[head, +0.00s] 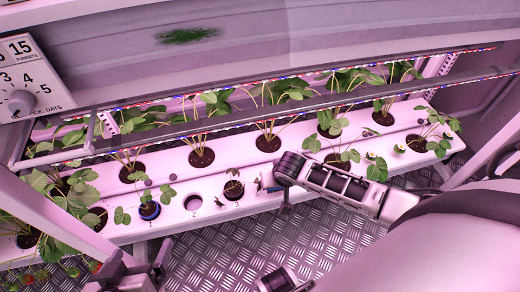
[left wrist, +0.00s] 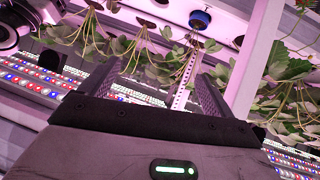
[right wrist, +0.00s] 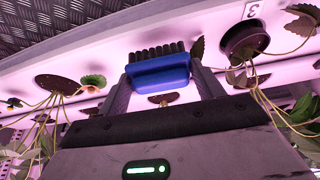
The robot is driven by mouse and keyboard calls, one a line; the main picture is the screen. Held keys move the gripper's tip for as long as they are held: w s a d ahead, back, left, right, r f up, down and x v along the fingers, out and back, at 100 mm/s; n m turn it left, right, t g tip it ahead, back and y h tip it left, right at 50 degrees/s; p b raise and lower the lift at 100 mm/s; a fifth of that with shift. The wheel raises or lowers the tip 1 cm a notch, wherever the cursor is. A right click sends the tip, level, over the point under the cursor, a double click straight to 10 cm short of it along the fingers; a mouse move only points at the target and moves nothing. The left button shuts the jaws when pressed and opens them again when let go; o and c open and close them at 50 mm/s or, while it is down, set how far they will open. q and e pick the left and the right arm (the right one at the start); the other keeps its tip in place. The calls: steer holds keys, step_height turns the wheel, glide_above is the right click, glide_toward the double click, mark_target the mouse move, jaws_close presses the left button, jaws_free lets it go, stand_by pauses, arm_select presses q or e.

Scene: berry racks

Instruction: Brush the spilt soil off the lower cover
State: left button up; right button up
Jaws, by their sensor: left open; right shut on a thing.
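The lower cover (head: 210,232) is a long white sloping gutter top with round planted holes. My right gripper (right wrist: 160,78) is shut on a brush (right wrist: 160,72) with a blue body and black bristles. The brush is over the cover near the hole labelled 3 in the right wrist view. I cannot clearly make out spilt soil; part of the cover is hidden by that arm. My left gripper (head: 125,264) is open and empty, low at the front left; its fingers are spread in the left wrist view (left wrist: 152,65).
Strawberry plants (head: 203,150) stand in the holes. A blue-rimmed pot (head: 149,210) sits at hole 1, and hole 2 (head: 193,203) looks empty. Light bars (head: 290,107) run above the plants. Treadplate floor (head: 300,240) lies in front. A dial board (head: 28,78) is at upper left.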

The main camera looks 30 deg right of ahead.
steer(key=shift+r+p, duration=0.4)
steer(key=shift+r, duration=0.15)
steer(key=shift+r+p, duration=0.7)
steer(key=shift+p, duration=0.1)
step_height(320, 180, up, 3)
steer(key=p, duration=0.3)
steer(key=shift+f, duration=0.2)
arm_select(q)
step_height(320, 180, up, 9)
steer(key=a+t, duration=0.1)
steer(key=a, duration=0.1)
steer(key=shift+s+t, duration=0.35)
steer(key=shift+t, duration=0.05)
steer(key=shift+s+d+f, duration=0.1)
steer(key=shift+s+f, duration=0.05)
steer(key=shift+f, duration=0.2)
arm_select(e)
steer(key=shift+r, duration=0.1)
